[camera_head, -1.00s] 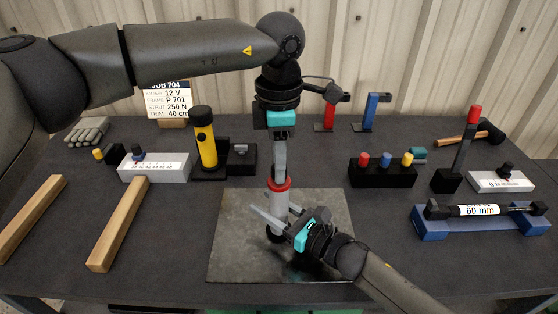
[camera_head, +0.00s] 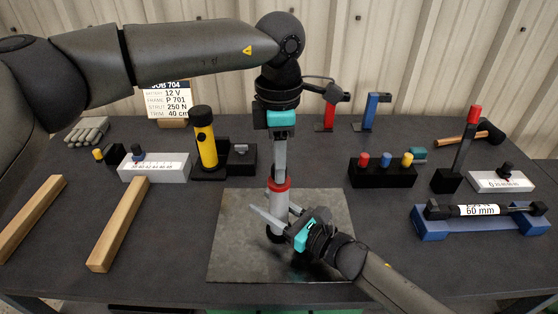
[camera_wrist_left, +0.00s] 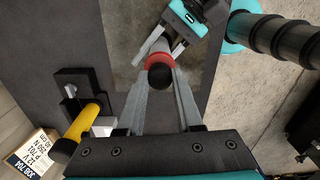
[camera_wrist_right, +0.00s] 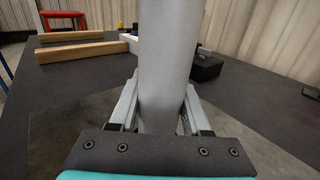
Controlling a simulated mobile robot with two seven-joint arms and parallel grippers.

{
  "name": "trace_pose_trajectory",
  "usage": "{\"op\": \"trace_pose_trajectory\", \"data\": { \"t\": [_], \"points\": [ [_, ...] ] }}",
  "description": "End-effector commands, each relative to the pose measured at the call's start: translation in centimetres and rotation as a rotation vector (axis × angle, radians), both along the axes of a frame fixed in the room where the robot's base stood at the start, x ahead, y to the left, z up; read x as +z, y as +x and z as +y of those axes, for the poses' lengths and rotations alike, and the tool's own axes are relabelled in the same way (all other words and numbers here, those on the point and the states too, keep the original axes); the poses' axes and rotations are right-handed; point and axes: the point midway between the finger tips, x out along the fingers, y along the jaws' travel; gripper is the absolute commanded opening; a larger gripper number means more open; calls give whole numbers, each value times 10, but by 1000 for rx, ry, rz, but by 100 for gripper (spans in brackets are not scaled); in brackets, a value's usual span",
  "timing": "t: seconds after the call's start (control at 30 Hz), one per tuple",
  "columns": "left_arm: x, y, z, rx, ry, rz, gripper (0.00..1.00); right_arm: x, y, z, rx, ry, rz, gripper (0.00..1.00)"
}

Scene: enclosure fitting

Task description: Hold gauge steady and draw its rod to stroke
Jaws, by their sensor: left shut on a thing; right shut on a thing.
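The gauge has a silver cylindrical body (camera_head: 279,204), a red collar (camera_head: 280,185) at its top and a dark foot. It stands upright on a grey metal plate (camera_head: 230,235). My left gripper (camera_head: 279,174) comes down from above, shut on the gauge's black rod end (camera_wrist_left: 160,76), just above the red collar (camera_wrist_left: 160,58). My right gripper (camera_head: 276,222) is shut around the lower silver body, which fills the middle of the right wrist view (camera_wrist_right: 168,70). The fingers hide most of the rod, so I cannot tell how far it is out.
A yellow cylinder (camera_head: 205,140) in a black holder and a white scale block (camera_head: 155,168) stand left of the plate. Wooden bars (camera_head: 118,225) lie farther left. A black rack (camera_head: 382,174) and a blue cradle (camera_head: 480,224) holding a 60 mm strut are at right.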

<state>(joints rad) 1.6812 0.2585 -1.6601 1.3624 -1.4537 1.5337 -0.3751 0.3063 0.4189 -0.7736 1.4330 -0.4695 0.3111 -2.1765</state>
Motion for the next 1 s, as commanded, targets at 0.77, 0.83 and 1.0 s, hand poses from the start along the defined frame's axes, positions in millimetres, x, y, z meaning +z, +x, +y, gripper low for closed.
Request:
{"op": "trace_pose_trajectory", "data": {
  "t": [0.77,0.83,1.0],
  "points": [
    [61,0,0,-1,-1,-2,0,-1,0,0,0,-2,2,0],
    [61,0,0,-1,-2,-2,0,-1,0,0,0,-2,2,0],
    [61,0,0,-1,-1,-2,46,-1,0,0,0,-2,2,0]
  ]
}}
